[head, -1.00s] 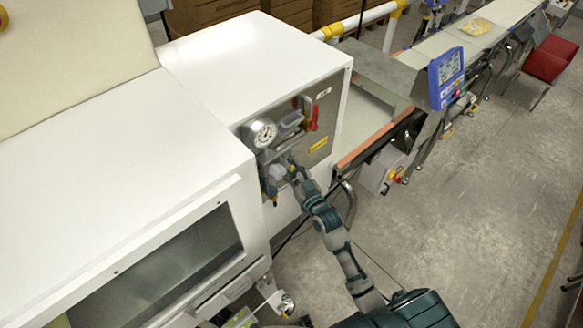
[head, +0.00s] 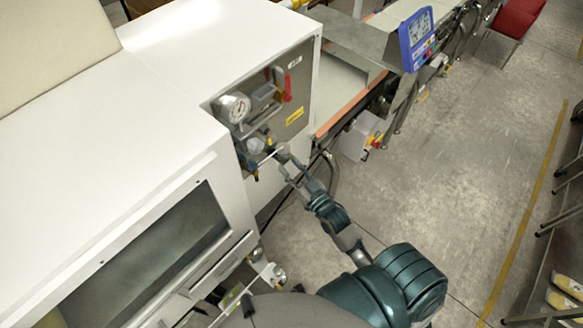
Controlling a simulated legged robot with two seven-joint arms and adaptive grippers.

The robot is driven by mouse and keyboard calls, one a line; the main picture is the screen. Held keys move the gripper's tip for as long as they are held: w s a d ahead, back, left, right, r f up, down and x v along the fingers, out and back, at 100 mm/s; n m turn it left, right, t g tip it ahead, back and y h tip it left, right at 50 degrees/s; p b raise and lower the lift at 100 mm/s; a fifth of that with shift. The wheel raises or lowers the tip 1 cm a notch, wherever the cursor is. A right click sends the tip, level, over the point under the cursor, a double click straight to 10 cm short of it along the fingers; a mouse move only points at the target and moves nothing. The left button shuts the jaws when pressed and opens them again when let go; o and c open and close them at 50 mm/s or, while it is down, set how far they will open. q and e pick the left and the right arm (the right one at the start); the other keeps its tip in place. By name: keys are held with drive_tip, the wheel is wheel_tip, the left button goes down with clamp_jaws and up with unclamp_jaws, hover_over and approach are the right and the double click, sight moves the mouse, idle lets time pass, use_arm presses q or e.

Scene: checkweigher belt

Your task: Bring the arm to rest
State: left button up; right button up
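My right arm comes in from the bottom right. Its gripper (head: 278,155) is at the lower edge of the machine's grey panel (head: 297,110), close to the small fittings (head: 255,147) under the pressure gauge (head: 233,107). The fingers are small and seen from behind, so I cannot tell whether they are open, shut or touching a fitting. A red-handled valve (head: 287,85) sits higher on the panel, apart from the gripper. My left gripper is not in view.
The white machine cabinet (head: 95,125) fills the left. A conveyor belt (head: 340,88) with a blue display (head: 417,38) runs to the upper right. A grey box with a red and yellow button (head: 362,137) hangs beside it.

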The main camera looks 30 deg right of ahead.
drive_tip(key=shift+s+f, duration=0.1)
drive_tip(key=shift+s, duration=0.05)
idle(0.4)
drive_tip(key=s+f+g+h, duration=0.1)
drive_tip(key=s+f+g, duration=0.15)
drive_tip(key=f, duration=0.95)
drive_tip(key=s+f+g+b, duration=0.1)
drive_tip(key=s+f+g, duration=0.15)
drive_tip(key=f, duration=1.05)
drive_tip(key=s+f+g+h, duration=0.1)
drive_tip(key=s+f+g, duration=0.15)
drive_tip(key=f, duration=0.95)
drive_tip(key=s+f+g, duration=0.6)
drive_tip(key=s+f, duration=0.7)
drive_tip(key=f, duration=0.3)
drive_tip(key=s+f+g, duration=0.2)
drive_tip(key=s+f, duration=0.2)
drive_tip(key=s, duration=0.6)
drive_tip(key=s+a+f+n+g+b, duration=0.1)
drive_tip(key=s+f, duration=0.3)
drive_tip(key=s, duration=0.6)
drive_tip(key=shift+s+f+g+h, duration=0.15)
drive_tip(key=shift+f+g+h, duration=0.15)
drive_tip(key=shift+g, duration=0.45)
